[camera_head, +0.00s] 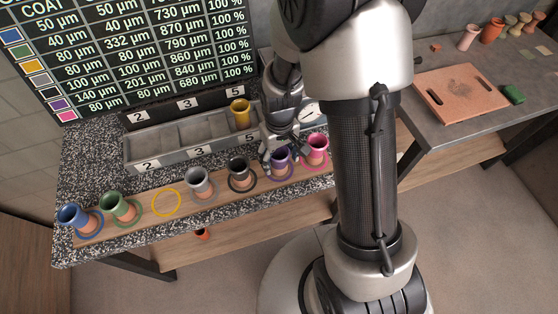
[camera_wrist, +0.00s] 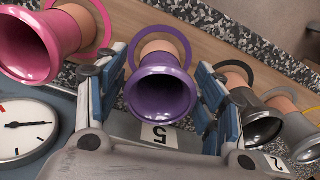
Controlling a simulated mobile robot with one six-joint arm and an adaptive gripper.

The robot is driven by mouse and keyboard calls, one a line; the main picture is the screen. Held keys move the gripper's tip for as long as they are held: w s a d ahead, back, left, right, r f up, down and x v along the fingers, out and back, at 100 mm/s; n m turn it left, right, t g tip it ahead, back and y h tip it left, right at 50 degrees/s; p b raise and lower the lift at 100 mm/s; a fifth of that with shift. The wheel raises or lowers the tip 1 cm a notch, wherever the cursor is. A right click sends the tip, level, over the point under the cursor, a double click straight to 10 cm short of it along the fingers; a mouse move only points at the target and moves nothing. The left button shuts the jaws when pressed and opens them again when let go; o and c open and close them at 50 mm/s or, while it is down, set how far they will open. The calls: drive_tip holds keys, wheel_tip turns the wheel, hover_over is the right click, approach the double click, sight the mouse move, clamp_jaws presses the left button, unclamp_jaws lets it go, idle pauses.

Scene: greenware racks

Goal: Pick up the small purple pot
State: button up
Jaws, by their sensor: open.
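The small purple pot (camera_head: 279,160) stands on a ring mark in the row on the speckled table, between the black and pink pots. In the wrist view the purple pot (camera_wrist: 161,86) has a glossy flared rim and a bare clay lower part, and it lies between my fingers. My gripper (camera_head: 279,146) is just behind and above the pot in the head view. In the wrist view my gripper (camera_wrist: 168,98) is open, one finger on each side of the pot, with a visible gap on the right. Whether the left finger touches the pot I cannot tell.
The pink pot (camera_head: 316,148) and black pot (camera_head: 239,172) stand close on either side. Grey, green and blue pots (camera_head: 72,216) continue leftward past an empty yellow ring (camera_head: 166,202). The yellow pot (camera_head: 240,113) is in the grey divided tray (camera_head: 127,149) behind. A dial (camera_wrist: 20,128) is near my gripper.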

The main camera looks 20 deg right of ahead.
wheel_tip(320, 180, down, 3)
drive_tip(key=shift+r+b, duration=0.1)
drive_tip(key=shift+b, duration=0.2)
drive_tip(key=shift+c, duration=0.3)
drive_tip(key=c, duration=1.2)
drive_tip(key=shift+r, duration=0.15)
